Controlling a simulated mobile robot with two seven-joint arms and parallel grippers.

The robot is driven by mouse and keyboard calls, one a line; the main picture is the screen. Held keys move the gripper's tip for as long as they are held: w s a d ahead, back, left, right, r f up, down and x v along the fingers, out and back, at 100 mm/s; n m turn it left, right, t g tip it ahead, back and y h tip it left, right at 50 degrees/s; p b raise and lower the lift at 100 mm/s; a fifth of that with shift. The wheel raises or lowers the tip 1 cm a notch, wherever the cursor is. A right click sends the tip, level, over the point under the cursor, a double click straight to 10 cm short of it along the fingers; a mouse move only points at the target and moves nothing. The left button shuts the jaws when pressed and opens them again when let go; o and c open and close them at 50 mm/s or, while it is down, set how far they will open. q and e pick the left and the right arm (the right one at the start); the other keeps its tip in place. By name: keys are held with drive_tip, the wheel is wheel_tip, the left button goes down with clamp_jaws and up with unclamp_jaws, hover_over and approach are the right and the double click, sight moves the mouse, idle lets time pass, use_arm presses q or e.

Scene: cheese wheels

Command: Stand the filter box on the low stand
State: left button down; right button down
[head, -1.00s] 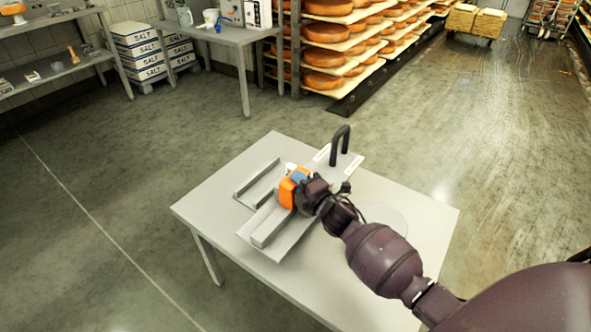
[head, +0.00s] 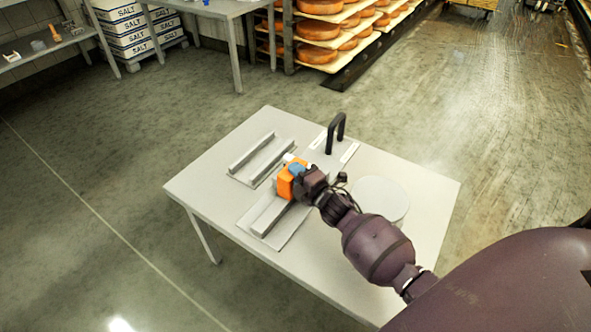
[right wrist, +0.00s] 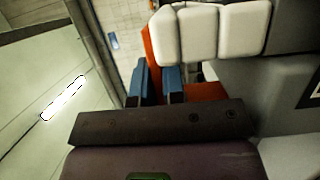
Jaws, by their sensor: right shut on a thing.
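My right gripper (head: 299,171) is shut on an orange block-like thing (head: 285,185), which I take for the filter box. It holds the box over the white table, near two grey channelled pieces. In the right wrist view the blue fingertips (right wrist: 160,84) press against orange (right wrist: 206,91), and a row of white rounded segments (right wrist: 215,32) shows beside it. The near grey piece (head: 288,236) is a flat plate with a raised rail; either piece may be the low stand. Whether the box touches it I cannot tell. My left gripper is out of view.
A second channelled grey piece (head: 262,158) lies at the table's back left. A black upright handle (head: 336,131) stands on a plate behind the gripper. The table's (head: 205,180) left corner is clear.

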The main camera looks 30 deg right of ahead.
drive_tip(key=shift+w+r, duration=0.1)
drive_tip(key=c, duration=1.3)
unclamp_jaws()
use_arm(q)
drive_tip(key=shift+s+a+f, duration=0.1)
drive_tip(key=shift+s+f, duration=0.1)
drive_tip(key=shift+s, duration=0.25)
use_arm(e)
drive_tip(key=shift+o, duration=0.5)
